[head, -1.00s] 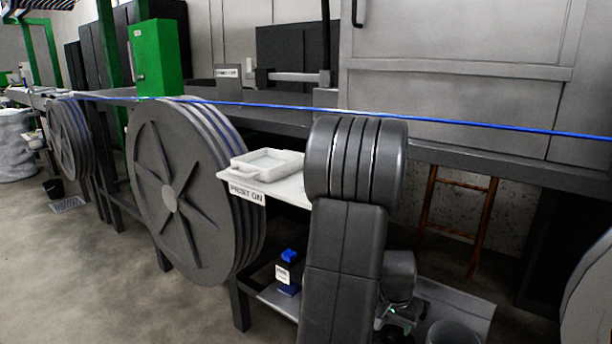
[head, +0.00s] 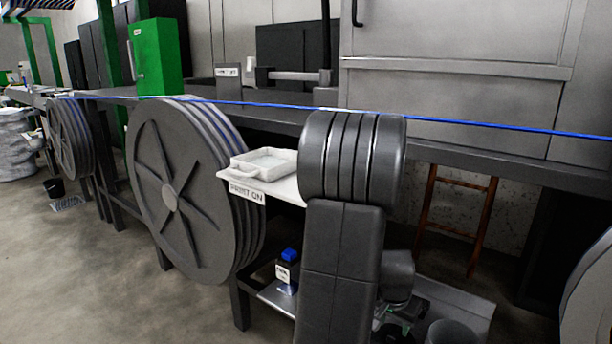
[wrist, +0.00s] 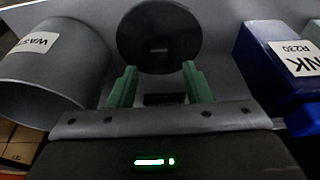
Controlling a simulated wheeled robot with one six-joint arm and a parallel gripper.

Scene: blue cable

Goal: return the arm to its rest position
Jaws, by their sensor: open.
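My arm (head: 343,240) rises in front of the head camera and folds down behind itself. My gripper (head: 394,334) shows only in part at the lower edge of the head view, low over the shelf under the bench. In the wrist view my gripper (wrist: 159,72) has its two green fingers apart with nothing held between them. A dark round disc (wrist: 158,30) lies beyond the fingertips.
A grey waste bin (wrist: 52,75) stands left of the fingers and a blue ink container (wrist: 275,70) right. The ink bottle (head: 287,272) is left of my arm. A white tray (head: 262,164) sits above. The blue cable (head: 280,106) runs behind my arm.

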